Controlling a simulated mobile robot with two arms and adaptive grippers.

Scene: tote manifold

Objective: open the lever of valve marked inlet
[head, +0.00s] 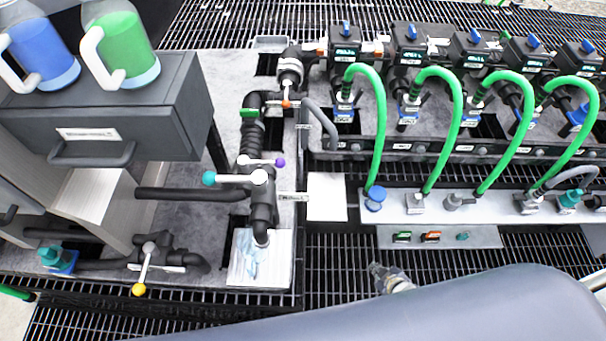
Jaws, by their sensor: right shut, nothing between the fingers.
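Several valve levers show on the black piping at left. One is a white lever with a teal knob (208,178), pointing left. One has a purple knob (280,162) and points right. One has an orange knob (287,104), below a white fitting. A lower lever with a yellow knob (138,289) points down. White tags (292,196) sit beside the pipes, but their print is too small to read, so I cannot tell which valve is marked inlet. My right gripper (381,271) is shut and empty over the floor grating, apart from the levers, partly hidden by my arm. My left gripper is out of view.
A grey cabinet (175,110) carrying a blue jug (42,52) and a green jug (122,42) stands at left. Green hoses (380,130) arch from a row of black valves to a pale rail at right. Dark grating (335,265) lies open below.

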